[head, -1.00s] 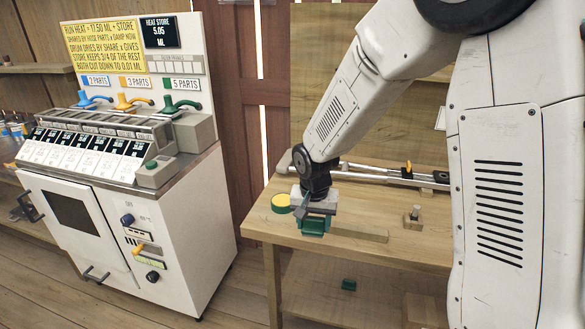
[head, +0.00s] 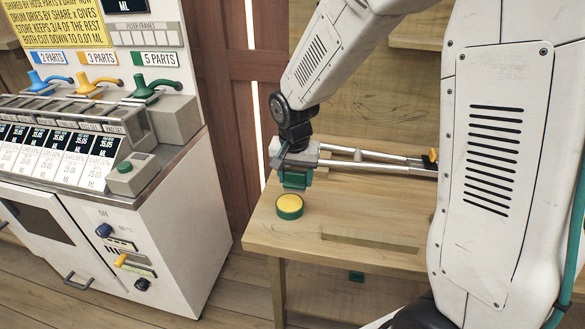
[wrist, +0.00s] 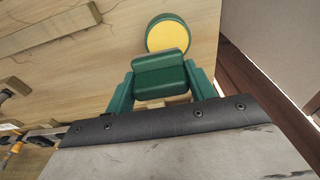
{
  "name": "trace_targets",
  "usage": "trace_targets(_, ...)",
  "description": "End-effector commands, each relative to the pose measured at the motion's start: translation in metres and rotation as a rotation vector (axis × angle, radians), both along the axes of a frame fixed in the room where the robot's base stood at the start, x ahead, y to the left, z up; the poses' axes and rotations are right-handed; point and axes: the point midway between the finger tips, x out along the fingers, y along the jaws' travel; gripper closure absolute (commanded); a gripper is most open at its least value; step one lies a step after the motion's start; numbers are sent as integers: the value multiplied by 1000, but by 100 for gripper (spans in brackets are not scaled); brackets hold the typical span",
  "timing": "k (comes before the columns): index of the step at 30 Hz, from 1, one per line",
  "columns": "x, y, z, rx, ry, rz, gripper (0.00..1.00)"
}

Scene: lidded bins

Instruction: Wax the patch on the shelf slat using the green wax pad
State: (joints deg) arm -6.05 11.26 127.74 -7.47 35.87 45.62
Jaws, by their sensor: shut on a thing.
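My gripper (head: 294,172) is shut on a green block (wrist: 160,74), which looks like the wax pad. In the wrist view the block sits between the two green fingers. In the head view the gripper hangs over the bench, just behind a round green tin with a yellow top (head: 289,206). The tin also shows in the wrist view (wrist: 168,34), partly hidden by the block. A flat wooden slat (head: 370,239) lies on the bench, right of the tin; it also shows in the wrist view (wrist: 48,45). I cannot make out a patch on it.
The wooden bench (head: 280,239) has bare room around the tin. Metal rails (head: 375,162) with an orange knob run along its back. A small green thing (head: 356,276) shows below the bench top. A white machine with hoses (head: 160,250) stands on the left.

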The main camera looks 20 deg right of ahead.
Motion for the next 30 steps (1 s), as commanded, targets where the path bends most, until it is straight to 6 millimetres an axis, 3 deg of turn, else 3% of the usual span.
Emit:
trace_targets(15, -1, -2, -49, -1, 3, -2, 64)
trace_targets(30, 0, -1, -54, 0, 0, -1, 64)
